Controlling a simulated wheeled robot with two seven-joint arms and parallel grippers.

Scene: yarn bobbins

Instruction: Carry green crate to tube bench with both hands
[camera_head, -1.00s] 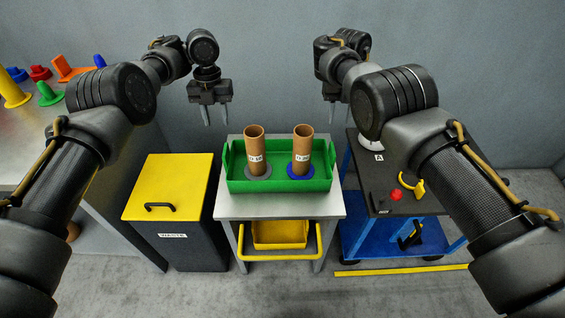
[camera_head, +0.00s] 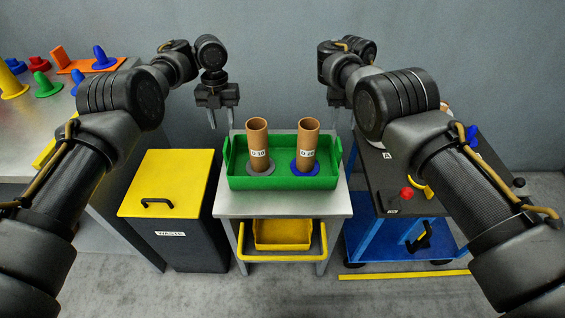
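The green crate (camera_head: 284,183) sits level on a small grey table (camera_head: 282,205) in the middle. Two brown cardboard tubes, a left one (camera_head: 257,140) and a right one (camera_head: 308,140), stand upright in it on a grey and a blue disc. My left gripper (camera_head: 221,126) is open and empty, pointing down behind the crate's left end in the picture, apart from it. My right gripper (camera_head: 338,122) is behind the crate's right end, mostly hidden by my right arm; its opening cannot be seen. I cannot tell which surface is the tube bench.
A yellow-lidded waste bin (camera_head: 168,182) stands left of the table. A metal bench (camera_head: 30,125) with coloured cones is at the far left. A blue-framed cart (camera_head: 395,185) with a black top stands close on the right. A yellow floor strip (camera_head: 403,275) lies in front.

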